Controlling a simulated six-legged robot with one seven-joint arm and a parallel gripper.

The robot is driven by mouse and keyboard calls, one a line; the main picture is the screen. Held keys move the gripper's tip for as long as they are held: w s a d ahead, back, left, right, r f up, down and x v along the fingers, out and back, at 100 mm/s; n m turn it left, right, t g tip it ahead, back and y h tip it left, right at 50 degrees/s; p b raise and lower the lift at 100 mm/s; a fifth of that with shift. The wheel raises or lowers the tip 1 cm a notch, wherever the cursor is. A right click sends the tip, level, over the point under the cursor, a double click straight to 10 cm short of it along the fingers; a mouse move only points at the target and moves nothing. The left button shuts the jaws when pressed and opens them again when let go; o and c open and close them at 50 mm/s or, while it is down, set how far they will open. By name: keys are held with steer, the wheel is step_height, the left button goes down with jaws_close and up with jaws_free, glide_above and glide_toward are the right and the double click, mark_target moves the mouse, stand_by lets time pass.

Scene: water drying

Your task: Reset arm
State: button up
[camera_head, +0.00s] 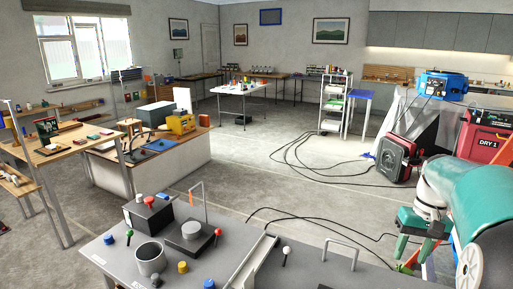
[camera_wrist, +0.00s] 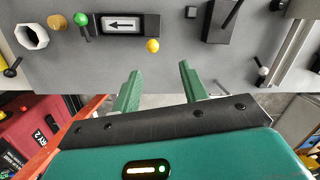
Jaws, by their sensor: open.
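My gripper (camera_wrist: 160,88) shows in the wrist view with its two green fingers apart and nothing between them. Its fingertips lie near the edge of a grey panel (camera_wrist: 100,72) and do not appear to hold any control. My teal arm (camera_head: 465,200) fills the right side of the head view.
The grey workbench (camera_head: 120,262) in front carries a cup (camera_head: 150,258), knobs and levers. The panel in the wrist view has an arrow display (camera_wrist: 123,25) and a yellow knob (camera_wrist: 152,45).

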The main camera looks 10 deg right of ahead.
steer(key=s+a+r+n+t+h, duration=0.1)
steer(key=s+a+r, duration=0.1)
steer(key=a, duration=0.6)
steer(key=s+a+r+n+t+h, duration=0.1)
steer(key=s+a+r+t, duration=0.1)
steer(key=a, duration=0.7)
steer(key=s+a+f+n+t, duration=0.1)
steer(key=s+a+f+t, duration=0.1)
steer(key=s+a, duration=0.6)
steer(key=a+t, duration=0.1)
steer(key=a, duration=0.1)
steer(key=shift+s+a+f+n+y, duration=0.15)
steer(key=shift+s+a+n+y, duration=0.15)
steer(key=shift+a+n, duration=0.1)
steer(key=shift+c, duration=0.2)
steer(key=shift+c, duration=0.6)
steer(key=shift+d, duration=0.15)
